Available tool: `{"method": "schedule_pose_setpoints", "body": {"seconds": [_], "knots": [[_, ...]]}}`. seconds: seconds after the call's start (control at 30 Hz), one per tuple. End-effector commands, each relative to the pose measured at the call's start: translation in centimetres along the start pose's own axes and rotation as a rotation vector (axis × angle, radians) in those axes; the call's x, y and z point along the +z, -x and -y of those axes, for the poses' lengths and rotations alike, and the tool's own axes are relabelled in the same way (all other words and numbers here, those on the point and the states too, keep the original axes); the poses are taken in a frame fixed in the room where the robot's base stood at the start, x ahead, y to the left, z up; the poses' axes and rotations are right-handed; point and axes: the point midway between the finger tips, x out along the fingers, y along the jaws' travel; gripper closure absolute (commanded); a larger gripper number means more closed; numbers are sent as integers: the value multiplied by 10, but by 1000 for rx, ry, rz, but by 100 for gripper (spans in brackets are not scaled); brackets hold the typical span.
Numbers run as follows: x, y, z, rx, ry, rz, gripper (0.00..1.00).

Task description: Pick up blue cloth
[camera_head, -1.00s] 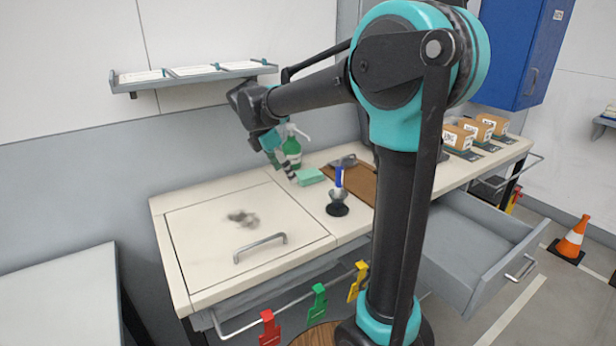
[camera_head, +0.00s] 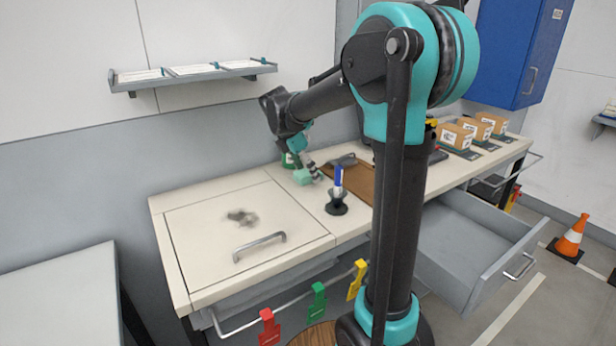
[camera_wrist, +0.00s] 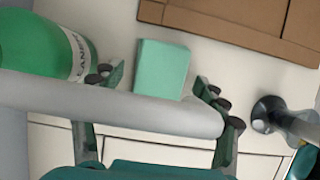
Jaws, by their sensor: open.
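A mint-green folded cloth (camera_head: 302,177) lies flat on the bench; no clearly blue cloth shows. It also shows in the wrist view (camera_wrist: 162,68), beyond and between the fingertips. My gripper (camera_head: 313,172) is at the cloth in the head view, partly over it. In the wrist view my gripper (camera_wrist: 161,84) is open, one finger on each side of the cloth's near end. Whether the fingers touch it I cannot tell. A pale grey bar (camera_wrist: 130,107) crosses in front of the fingers and the cloth's near edge.
A green spray bottle (camera_wrist: 45,45) stands close on the left, mostly behind my arm in the head view. A brown board (camera_head: 358,183) lies beyond the cloth. A black holder (camera_head: 337,207) with a blue-handled tool stands at right. A dark smudge (camera_head: 242,216) marks the front panel.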

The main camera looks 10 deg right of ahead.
Motion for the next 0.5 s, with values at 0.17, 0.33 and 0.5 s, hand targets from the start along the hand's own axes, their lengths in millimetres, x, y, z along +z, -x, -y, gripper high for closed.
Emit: {"method": "schedule_pose_setpoints", "body": {"seconds": [0.17, 0.33, 0.5], "knots": [[0, 0, 0, 0, 0, 0, 32], [0, 0, 0, 0, 0, 0, 53], [0, 1, 0, 0, 0, 0, 74]]}}
